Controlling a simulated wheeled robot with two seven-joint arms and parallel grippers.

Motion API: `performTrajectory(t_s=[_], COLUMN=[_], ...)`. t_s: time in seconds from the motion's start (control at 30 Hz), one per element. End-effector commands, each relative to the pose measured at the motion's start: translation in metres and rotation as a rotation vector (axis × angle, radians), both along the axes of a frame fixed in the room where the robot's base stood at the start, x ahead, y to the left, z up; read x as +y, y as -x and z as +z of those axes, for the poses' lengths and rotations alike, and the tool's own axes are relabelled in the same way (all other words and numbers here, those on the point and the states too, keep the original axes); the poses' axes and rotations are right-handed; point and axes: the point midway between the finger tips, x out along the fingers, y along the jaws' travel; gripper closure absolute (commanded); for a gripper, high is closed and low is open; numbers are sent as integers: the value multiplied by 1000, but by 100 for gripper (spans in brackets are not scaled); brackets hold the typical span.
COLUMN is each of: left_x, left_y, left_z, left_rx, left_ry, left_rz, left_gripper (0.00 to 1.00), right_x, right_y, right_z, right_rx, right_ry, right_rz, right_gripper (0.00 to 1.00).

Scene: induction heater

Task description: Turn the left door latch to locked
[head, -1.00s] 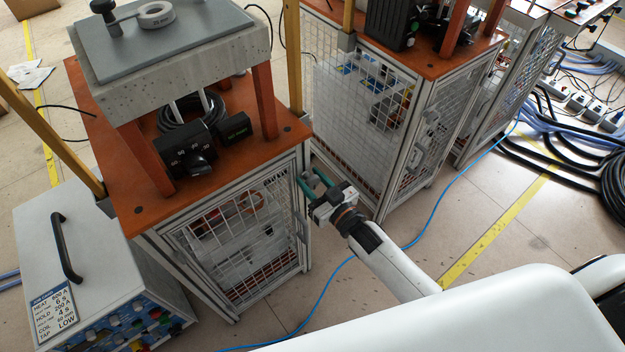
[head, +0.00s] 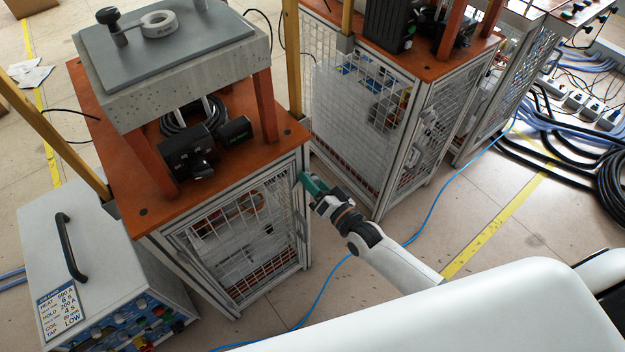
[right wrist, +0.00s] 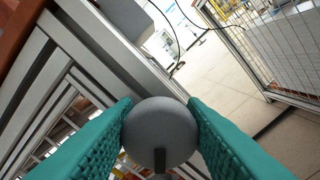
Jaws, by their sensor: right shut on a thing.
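The left cabinet's mesh door (head: 245,240) is closed in the head view. My right gripper (head: 308,182) is at the upper right corner post of that cabinet, beside the door's edge. In the right wrist view its two green fingers (right wrist: 160,135) are shut on a round grey knob, which I take for the door latch (right wrist: 160,130). A dark slot or bar shows on the lower part of the knob's face. In the head view the fingers hide the latch. My left gripper is not in view.
A second mesh cabinet (head: 365,125) stands to the right, with a floor gap between. A blue cable (head: 432,215) runs along the floor. A grey control box (head: 100,245) with a black handle stands left of the left cabinet. Black hoses (head: 570,150) lie at far right.

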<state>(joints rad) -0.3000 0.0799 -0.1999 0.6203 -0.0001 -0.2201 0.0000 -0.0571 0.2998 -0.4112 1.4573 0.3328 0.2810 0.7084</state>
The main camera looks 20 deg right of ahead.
Motion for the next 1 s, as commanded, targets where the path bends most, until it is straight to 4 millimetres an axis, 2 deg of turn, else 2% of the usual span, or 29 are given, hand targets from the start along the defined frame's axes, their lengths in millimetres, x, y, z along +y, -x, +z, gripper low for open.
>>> performTrajectory(t_s=[0.6,1.0], left_x=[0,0], left_y=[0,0], left_z=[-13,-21], left_rx=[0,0], left_ry=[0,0], left_rz=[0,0], left_gripper=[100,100], right_x=[-1,-2], right_y=[0,0], right_z=[-4,-4], right_rx=[191,262], right_ry=[-526,-721], right_rz=[0,0], right_gripper=[85,85])
